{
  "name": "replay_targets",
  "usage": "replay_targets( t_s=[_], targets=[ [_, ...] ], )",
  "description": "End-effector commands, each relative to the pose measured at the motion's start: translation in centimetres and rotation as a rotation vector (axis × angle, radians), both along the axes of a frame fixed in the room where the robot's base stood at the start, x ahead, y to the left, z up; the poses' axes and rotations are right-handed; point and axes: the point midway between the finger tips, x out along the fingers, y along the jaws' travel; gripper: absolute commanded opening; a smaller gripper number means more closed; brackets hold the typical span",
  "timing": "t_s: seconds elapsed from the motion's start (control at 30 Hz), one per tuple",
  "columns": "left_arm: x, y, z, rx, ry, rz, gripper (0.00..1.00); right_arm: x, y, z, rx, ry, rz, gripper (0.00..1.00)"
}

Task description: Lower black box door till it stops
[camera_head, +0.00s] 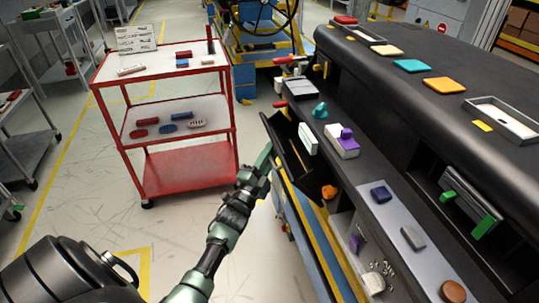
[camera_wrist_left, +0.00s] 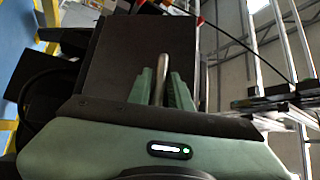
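The black box door (camera_head: 283,152) is a dark panel that hangs open and tilted at the left side of the dashboard module, above the yellow and blue frame. My left gripper (camera_head: 264,158) is at the door's outer left edge. In the left wrist view a dark panel (camera_wrist_left: 135,50), likely the door, stands before the gripper. A thin metal bar (camera_wrist_left: 160,78) lies between the two green fingers of the left gripper (camera_wrist_left: 162,88). I cannot tell whether they press on it. My right gripper is not in view.
A red cart (camera_head: 180,165) with small parts on its shelves stands left of my arm. The black dashboard (camera_head: 425,125) fills the right side, with coloured pieces on its top. An orange piece (camera_head: 329,192) sits near the door's lower end. Floor (camera_head: 95,180) is clear left of the cart.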

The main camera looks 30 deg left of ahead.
Motion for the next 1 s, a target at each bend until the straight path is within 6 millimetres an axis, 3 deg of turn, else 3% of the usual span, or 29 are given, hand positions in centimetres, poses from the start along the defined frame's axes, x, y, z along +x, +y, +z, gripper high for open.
replay_targets(
  t_s=[0.03,0.1,1.0],
  targets=[
    [-0.02,0.00,-0.02,0.000,0.000,0.000,0.20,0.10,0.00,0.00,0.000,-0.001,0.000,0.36],
    [-0.03,0.01,-0.02,0.000,0.000,0.000,0.00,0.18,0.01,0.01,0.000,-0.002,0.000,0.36],
    [-0.04,0.02,0.00,0.000,0.000,0.000,0.00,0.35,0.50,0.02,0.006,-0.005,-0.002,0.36]
  ],
)
